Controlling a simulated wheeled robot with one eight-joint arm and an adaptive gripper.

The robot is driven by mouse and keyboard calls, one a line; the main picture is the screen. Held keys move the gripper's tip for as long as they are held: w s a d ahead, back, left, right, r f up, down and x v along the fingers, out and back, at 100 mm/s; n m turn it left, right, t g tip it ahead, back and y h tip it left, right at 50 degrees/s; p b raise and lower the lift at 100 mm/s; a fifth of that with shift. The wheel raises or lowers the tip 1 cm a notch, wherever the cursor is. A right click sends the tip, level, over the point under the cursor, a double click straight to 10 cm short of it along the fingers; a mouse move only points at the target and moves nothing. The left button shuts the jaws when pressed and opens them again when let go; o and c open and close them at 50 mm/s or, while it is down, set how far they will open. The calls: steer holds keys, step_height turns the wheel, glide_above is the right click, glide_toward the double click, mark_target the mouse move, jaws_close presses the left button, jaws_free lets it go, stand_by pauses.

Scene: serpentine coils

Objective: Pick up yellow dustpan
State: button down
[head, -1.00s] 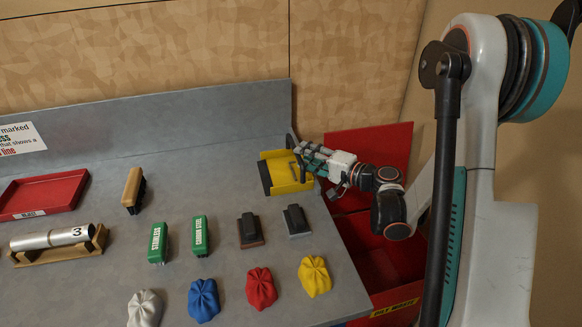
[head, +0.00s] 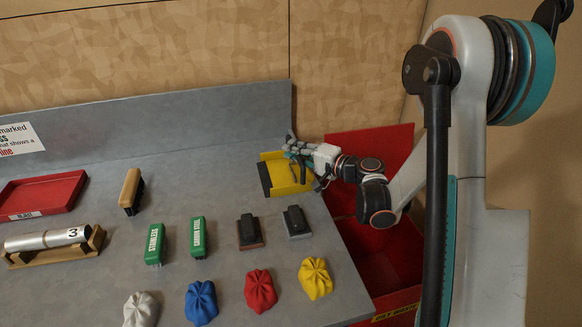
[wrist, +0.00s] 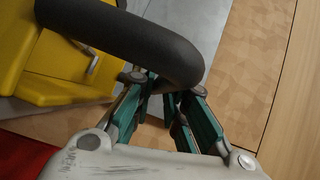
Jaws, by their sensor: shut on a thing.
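The yellow dustpan (head: 284,176) lies at the far right corner of the grey workbench, with a black edge on its left side. In the wrist view its yellow body (wrist: 50,62) fills the upper left, and a thick black handle (wrist: 125,38) arches across toward my fingers. My gripper (head: 298,154) is at the dustpan's right side. In the wrist view my gripper (wrist: 165,85) has its teal fingers closed at the black handle. The fingertips are partly hidden behind the handle. I cannot tell whether the dustpan touches the bench.
A red bin (head: 375,235) stands beside the bench's right edge, below my arm. Two dark blocks (head: 250,232), two green brushes (head: 155,245) and several coloured cloths (head: 315,278) lie nearer on the bench. A red tray (head: 45,195) is at left. The back centre is clear.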

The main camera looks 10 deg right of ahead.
step_height(320, 180, up, 26)
steer(key=p, duration=1.1)
stand_by(0.6)
steer(key=shift+f, duration=0.15)
